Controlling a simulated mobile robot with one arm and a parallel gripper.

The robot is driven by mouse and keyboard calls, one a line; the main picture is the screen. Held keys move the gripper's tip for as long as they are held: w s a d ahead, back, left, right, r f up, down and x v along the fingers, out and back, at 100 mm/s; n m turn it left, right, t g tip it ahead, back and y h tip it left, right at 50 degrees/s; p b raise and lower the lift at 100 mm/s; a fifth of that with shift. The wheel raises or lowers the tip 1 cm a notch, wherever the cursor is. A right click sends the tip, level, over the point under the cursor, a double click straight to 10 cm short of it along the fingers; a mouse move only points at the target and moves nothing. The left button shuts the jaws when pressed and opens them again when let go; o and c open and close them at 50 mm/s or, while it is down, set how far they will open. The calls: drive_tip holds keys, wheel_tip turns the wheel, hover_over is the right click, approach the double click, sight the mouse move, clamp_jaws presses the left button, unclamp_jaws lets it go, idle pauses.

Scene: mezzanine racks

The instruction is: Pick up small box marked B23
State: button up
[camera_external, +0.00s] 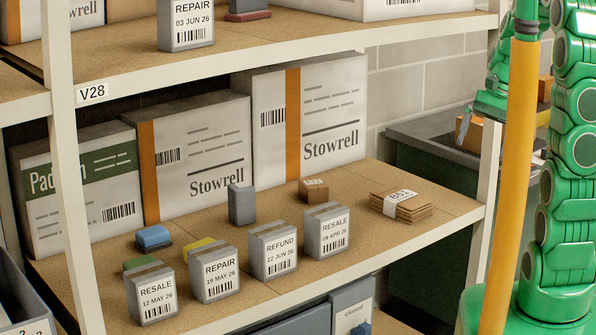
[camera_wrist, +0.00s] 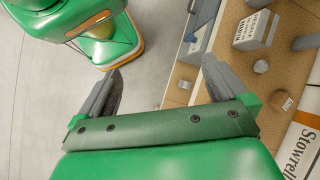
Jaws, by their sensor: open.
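A small brown box (camera_external: 313,190) with a white label on top sits on the middle shelf, behind the grey RESALE box. Its label is too small to read surely. It seems to show in the wrist view as a brown box (camera_wrist: 283,102) right of my jaws. A flat stack of brown cardboard (camera_external: 400,205) with a white band lies to its right; the band's mark is hard to read. My gripper (camera_wrist: 160,68) is open and empty, its two dark fingers wide apart. In the external view it is beyond the right post, apart from the box.
Several grey labelled boxes (camera_external: 271,253) line the shelf's front edge. Large white Stowrell cartons (camera_external: 310,115) stand behind. A grey upright block (camera_external: 241,204) is left of the brown box. The rack's right post (camera_external: 488,195) and the upper shelf (camera_external: 200,65) bound the opening.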

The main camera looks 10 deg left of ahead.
drive_tip(key=w+a+f+m+g+y, duration=0.3)
drive_tip(key=w+a+f, duration=0.4)
drive_tip(key=w+a, duration=0.5)
drive_tip(key=m+t+y, duration=0.2)
drive_tip(key=m+y, duration=0.3)
drive_tip(key=m, duration=0.2)
approach(303, 191)
drive_tip(key=shift+y, duration=0.3)
drive_tip(key=shift+f+x, duration=0.2)
drive_tip(key=shift+x, duration=2)
drive_tip(key=shift+f+x, duration=0.15)
drive_tip(key=shift+x, duration=2)
drive_tip(key=shift+d, duration=0.15)
drive_tip(key=c, duration=0.7)
drive_tip(key=shift+r, duration=0.15)
